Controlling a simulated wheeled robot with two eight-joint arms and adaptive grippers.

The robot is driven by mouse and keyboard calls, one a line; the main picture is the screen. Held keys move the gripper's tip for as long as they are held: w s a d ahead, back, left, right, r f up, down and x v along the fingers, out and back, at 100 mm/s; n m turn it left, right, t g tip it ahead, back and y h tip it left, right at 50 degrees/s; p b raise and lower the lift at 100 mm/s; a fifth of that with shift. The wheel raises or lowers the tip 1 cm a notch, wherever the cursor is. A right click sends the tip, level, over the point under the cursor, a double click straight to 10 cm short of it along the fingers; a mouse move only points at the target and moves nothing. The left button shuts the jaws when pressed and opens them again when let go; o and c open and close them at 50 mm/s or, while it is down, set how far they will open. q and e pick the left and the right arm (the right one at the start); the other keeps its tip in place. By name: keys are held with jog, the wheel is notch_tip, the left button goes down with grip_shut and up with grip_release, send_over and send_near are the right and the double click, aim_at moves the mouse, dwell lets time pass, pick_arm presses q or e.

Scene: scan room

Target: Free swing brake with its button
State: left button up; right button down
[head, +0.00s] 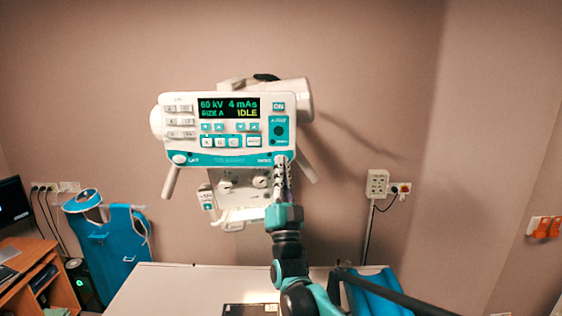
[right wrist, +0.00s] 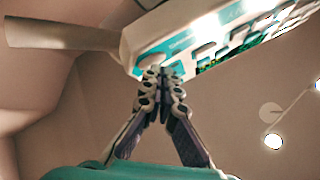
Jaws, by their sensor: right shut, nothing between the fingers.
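The white and teal control panel (head: 225,185) of the tube head faces me, its display (head: 228,108) reading 60 kV, 4 mAs, SIZE A, IDLE. A round white button (head: 179,159) sits at its lower left corner. A small label (head: 264,160) is at the lower right, too small to read surely. My right gripper (head: 281,163) is shut and empty, its tips at that lower right corner, covering any button there. In the right wrist view the closed fingers (right wrist: 160,76) reach the panel's lower edge (right wrist: 135,62); contact cannot be told. My left gripper is out of view.
Handles (head: 170,182) hang below the panel on both sides. A blue apron (head: 112,240) hangs at left near a wooden desk (head: 60,285). Wall sockets (head: 377,184) are at right.

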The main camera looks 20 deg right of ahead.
jog(key=shift+w+d, duration=0.1)
jog(key=shift+w, duration=0.05)
dwell(0.5)
jog(key=shift+s+a, duration=0.25)
jog(key=shift+s, duration=0.55)
jog(key=s, duration=0.2)
jog(key=s+a, duration=0.1)
jog(key=s, duration=0.1)
jog(key=shift+s+a+p, duration=0.2)
jog(key=shift+s+p, duration=0.1)
jog(key=shift+s, duration=0.1)
